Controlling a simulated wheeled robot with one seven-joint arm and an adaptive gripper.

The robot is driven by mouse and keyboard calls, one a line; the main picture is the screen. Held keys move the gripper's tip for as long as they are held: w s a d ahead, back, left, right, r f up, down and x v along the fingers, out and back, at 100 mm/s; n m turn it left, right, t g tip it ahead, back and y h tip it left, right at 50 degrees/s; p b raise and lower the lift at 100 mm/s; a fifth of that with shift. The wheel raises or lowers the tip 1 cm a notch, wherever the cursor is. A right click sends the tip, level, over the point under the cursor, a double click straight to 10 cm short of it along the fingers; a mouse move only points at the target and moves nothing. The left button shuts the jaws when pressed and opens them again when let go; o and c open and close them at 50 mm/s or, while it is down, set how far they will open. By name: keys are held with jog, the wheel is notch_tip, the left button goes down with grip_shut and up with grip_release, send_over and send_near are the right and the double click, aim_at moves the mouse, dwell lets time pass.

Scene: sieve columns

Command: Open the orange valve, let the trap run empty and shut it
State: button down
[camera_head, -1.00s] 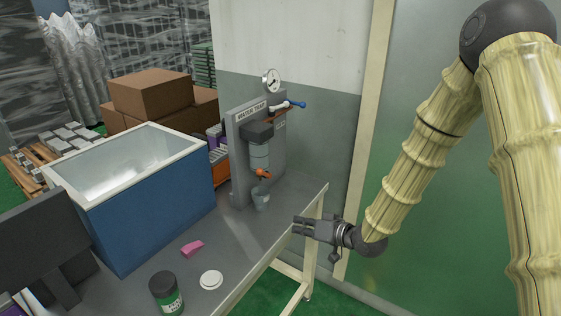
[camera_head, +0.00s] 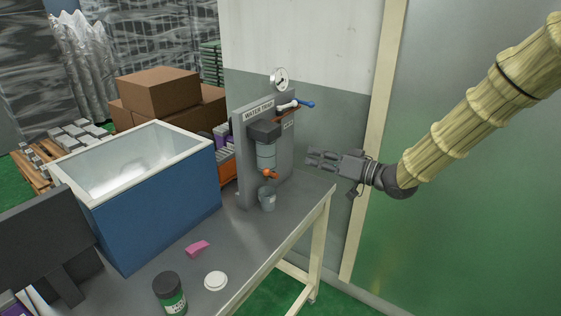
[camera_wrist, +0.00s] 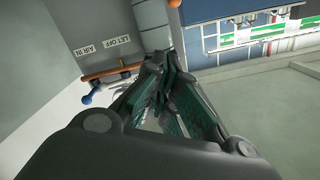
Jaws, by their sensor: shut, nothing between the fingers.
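The orange valve (camera_head: 271,174) sits at the bottom of the water trap's clear bowl (camera_head: 265,156), on a grey upright panel (camera_head: 244,165). A small grey cup (camera_head: 267,200) stands on the bench below the valve. My gripper (camera_head: 309,158) is shut and empty, right of the bowl and a little above the valve's height, apart from both. In the wrist view my fingers (camera_wrist: 158,68) point toward the panel. An orange pipe (camera_wrist: 112,72) with a blue-tipped lever (camera_wrist: 87,99) shows to their left. Part of the bowl (camera_wrist: 152,16) shows above them. How the valve is turned is too small to tell.
A pressure gauge (camera_head: 280,79) tops the panel. A blue open-topped bin (camera_head: 170,200) stands left on the bench (camera_head: 235,247). A pink block (camera_head: 197,248), a white lid (camera_head: 215,281) and a dark jar (camera_head: 169,293) lie in front. The wall is close behind my gripper.

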jog(key=p, duration=0.2)
send_near(269, 153)
jog(key=w+a, duration=0.1)
jog(key=w+a+r, duration=0.1)
jog(key=w, duration=0.1)
jog(key=w+a, duration=0.1)
jog(key=a, duration=0.1)
jog(key=shift+w+r, duration=0.15)
jog(key=shift+r, duration=0.2)
jog(key=shift+s+a+f, duration=0.2)
jog(key=shift+a+f, duration=0.05)
jog(key=shift+f, duration=0.25)
jog(key=shift+s+a+f, duration=0.2)
jog(key=shift+f, duration=0.25)
jog(key=shift+s+a+f, duration=0.25)
jog(key=shift+a+f, duration=0.05)
jog(key=shift+f, duration=0.4)
jog(key=shift+a, duration=0.1)
